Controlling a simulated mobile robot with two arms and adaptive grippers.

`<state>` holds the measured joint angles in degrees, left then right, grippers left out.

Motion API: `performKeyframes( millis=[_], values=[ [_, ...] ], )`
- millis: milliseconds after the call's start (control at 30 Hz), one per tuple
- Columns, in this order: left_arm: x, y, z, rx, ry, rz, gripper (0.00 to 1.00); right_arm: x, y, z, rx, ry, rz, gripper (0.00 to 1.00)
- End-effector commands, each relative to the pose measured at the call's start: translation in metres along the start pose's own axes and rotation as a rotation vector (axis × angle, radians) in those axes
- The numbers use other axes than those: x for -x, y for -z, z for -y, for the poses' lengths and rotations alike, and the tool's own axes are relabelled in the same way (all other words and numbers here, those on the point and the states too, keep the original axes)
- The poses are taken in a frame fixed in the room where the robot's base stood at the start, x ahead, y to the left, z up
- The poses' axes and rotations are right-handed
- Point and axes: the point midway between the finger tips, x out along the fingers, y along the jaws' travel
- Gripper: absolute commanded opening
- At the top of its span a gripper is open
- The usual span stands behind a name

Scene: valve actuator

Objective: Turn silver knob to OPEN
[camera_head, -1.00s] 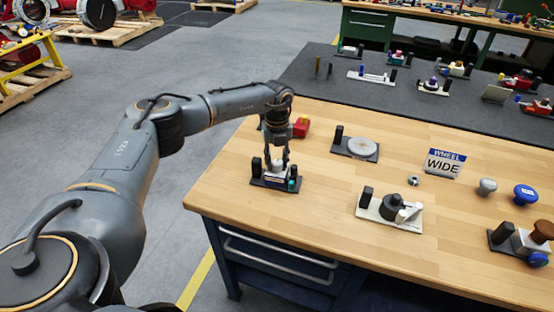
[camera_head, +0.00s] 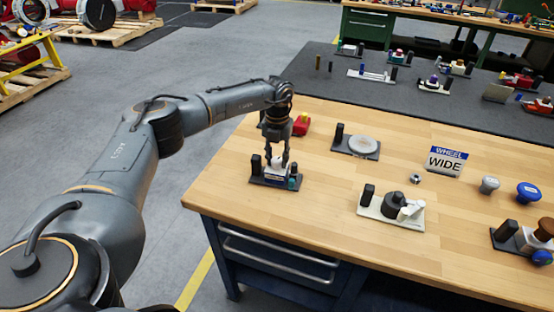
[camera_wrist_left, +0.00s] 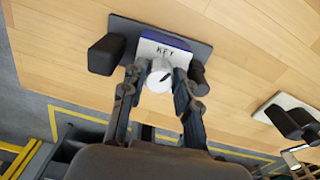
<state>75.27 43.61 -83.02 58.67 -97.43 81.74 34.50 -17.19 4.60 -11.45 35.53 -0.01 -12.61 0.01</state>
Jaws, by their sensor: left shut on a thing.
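In the head view this unit's base (camera_head: 262,181) sits at the near left corner of the wooden table. My left gripper (camera_head: 277,164) reaches down onto it from above. In the wrist view its two fingers (camera_wrist_left: 158,82) stand on either side of the knob, shut on it. The OPEN marking cannot be read. My right gripper is not in view.
A dark post (camera_wrist_left: 104,55) stands at the left of the base plate. A red object (camera_head: 301,125) lies behind my gripper. A disc unit (camera_head: 362,146), a grey-and-white unit (camera_head: 392,207) and a WHEEL WIDE sign (camera_head: 445,162) stand to the right, with bare wood between.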

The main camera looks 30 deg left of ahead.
Motion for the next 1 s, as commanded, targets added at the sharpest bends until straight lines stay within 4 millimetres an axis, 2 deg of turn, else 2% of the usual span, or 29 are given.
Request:
performKeyframes(
  millis=[1000],
  values=[
    [0.000,0.000,0.002,-0.928,0.001,0.003,0.00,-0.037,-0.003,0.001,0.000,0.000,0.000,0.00]
  ],
)
